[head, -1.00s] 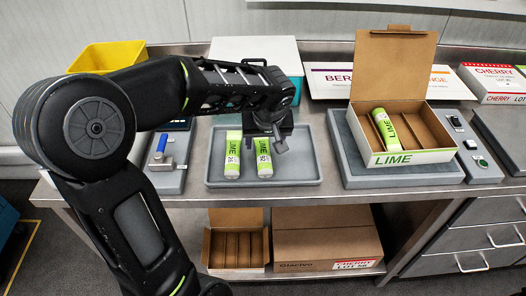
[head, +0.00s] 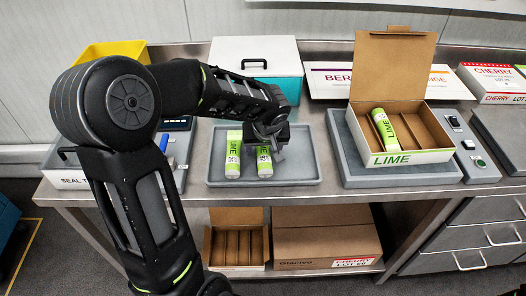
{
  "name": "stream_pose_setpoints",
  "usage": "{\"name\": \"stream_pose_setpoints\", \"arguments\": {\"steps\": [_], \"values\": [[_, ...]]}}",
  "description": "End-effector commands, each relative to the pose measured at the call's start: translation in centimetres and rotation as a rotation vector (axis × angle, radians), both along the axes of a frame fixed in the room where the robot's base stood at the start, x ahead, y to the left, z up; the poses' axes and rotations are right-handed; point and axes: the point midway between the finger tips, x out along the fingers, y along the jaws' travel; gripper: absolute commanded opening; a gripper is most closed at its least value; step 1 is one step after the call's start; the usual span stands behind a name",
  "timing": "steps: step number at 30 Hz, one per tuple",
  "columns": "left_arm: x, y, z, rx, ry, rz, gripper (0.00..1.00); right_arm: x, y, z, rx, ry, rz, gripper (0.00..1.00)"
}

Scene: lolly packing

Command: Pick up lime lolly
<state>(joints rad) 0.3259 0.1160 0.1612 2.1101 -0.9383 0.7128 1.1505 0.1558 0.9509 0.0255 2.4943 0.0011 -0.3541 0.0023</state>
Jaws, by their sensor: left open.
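Two lime lollies in green and white tubes lie side by side on the grey tray (head: 305,168). The left lime lolly (head: 233,158) is mostly clear to see. The right lime lolly (head: 264,163) has its upper part hidden by my left gripper (head: 272,148). That gripper is over the upper end of the right tube, open, its fingers pointing down; I cannot tell whether it touches the tube. A third lime lolly (head: 384,130) lies in the left compartment of the open lime box (head: 412,158). My right gripper is not in view.
The lime box stands on a grey platform (head: 350,178) beside a panel with buttons (head: 478,160). A teal and white cooler (head: 290,85) is behind the tray. A closed cherry box (head: 490,82) is at the right. An open carton (head: 237,262) is on the lower shelf.

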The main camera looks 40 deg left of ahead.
Motion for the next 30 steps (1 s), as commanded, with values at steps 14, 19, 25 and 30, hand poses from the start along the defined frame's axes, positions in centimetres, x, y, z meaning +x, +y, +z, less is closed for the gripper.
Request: {"name": "stream_pose_setpoints", "arguments": {"steps": [14, 19, 25, 30], "values": [[-0.01, -0.01, 0.02, 0.0, 0.0, 0.0, 0.33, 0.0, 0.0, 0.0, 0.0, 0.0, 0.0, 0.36], [-0.01, -0.01, 0.02, 0.0, 0.0, 0.0, 0.2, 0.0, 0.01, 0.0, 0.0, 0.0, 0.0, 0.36], [-0.01, -0.01, 0.02, 0.0, 0.0, 0.0, 0.03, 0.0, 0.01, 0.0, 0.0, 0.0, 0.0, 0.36], [0.01, -0.01, 0.03, 0.0, 0.0, 0.0, 0.0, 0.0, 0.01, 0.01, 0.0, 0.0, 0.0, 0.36]]}}
